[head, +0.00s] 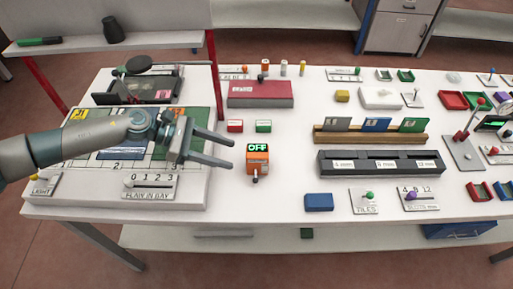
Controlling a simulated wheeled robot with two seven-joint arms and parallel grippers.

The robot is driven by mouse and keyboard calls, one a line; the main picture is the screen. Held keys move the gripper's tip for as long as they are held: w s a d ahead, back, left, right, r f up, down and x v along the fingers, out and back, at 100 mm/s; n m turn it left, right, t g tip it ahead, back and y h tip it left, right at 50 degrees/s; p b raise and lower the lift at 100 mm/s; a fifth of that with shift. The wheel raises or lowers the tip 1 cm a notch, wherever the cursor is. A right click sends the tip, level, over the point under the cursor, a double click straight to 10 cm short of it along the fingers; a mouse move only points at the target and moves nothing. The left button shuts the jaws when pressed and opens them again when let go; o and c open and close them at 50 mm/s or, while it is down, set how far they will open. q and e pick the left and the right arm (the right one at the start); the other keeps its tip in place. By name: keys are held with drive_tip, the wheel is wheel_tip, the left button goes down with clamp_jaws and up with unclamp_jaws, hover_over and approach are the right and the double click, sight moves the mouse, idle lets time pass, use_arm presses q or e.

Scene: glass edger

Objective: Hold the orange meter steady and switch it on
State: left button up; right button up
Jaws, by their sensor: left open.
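The orange meter (257,160) stands on the white table in the head view, right of my left gripper. Its green display (257,147) reads OFF, and a small dark knob or lever (255,178) shows at its lower front. My left gripper (232,153) is open, with its two fingers pointing right toward the meter. The fingertips look a short gap left of the meter, and nothing is between them. I cannot tell their exact height above the table. My right gripper is not in view.
A dark red box (260,94) stands farther back. A black slotted holder (381,163) and a blue block (319,202) are to the right. The table is clear just in front of the meter.

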sight(254, 161)
use_arm(q)
drive_tip(key=shift+w, duration=0.25)
drive_tip(key=shift+s+r, duration=0.2)
drive_tip(key=shift+s, duration=0.05)
drive_tip(key=shift+w+f, duration=0.1)
drive_tip(key=shift+d+f, duration=0.1)
drive_tip(key=shift+d, duration=0.05)
drive_tip(key=shift+x, duration=0.95)
drive_tip(key=shift+b+x, duration=0.3)
drive_tip(key=shift+x, duration=3.55)
drive_tip(key=c, duration=0.6)
